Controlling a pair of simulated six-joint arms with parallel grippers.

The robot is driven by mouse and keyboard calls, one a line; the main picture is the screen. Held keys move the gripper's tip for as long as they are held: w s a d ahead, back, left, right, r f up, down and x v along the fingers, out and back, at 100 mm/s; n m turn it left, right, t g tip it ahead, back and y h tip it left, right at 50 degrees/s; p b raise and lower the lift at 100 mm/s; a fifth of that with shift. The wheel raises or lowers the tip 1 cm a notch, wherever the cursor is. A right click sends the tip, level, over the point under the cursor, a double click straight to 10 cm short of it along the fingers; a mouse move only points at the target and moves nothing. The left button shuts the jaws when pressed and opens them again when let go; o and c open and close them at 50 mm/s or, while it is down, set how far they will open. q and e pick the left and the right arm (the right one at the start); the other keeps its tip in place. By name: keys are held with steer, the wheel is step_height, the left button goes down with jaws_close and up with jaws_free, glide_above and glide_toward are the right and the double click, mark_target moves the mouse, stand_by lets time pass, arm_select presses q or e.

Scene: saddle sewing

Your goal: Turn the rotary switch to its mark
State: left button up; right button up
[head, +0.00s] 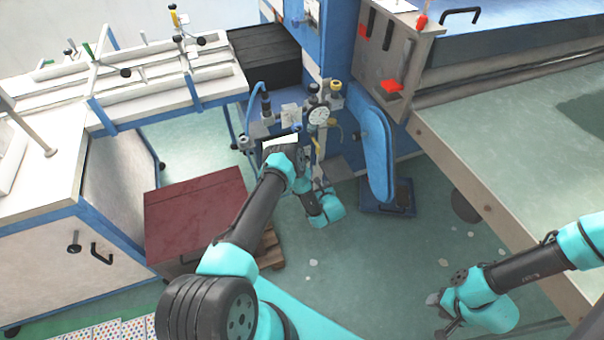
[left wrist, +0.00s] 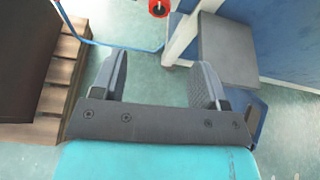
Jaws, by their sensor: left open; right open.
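I cannot clearly make out the rotary switch or its mark. A small round red part with a dark centre (left wrist: 158,7) is cut off by the top edge of the left wrist view, beyond the fingertips; I cannot tell if it is the switch. In the head view, the blue machine's front carries a round dial gauge (head: 319,115) and small fittings. My left gripper (left wrist: 158,78) is open and empty, apart from the red part; in the head view it (head: 321,182) is below the gauge, partly hidden by my arm. My right gripper (head: 443,314) is open and empty at the lower right.
A dark red box (head: 190,215) on a wooden pallet (head: 270,247) stands left of my left arm. A blue padded lever (head: 376,150) stands right of the gauge. A large table (head: 490,150) fills the right. Green floor between is mostly clear.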

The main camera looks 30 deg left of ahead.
arm_select(q)
steer(key=shift+w+d+r+m, duration=0.1)
steer(key=shift+w+d+m, duration=0.2)
steer(key=shift+m, duration=0.1)
steer(key=shift+g, duration=0.3)
steer(key=shift+x, duration=8.65)
steer(key=shift+r, duration=0.1)
steer(key=c, duration=0.9)
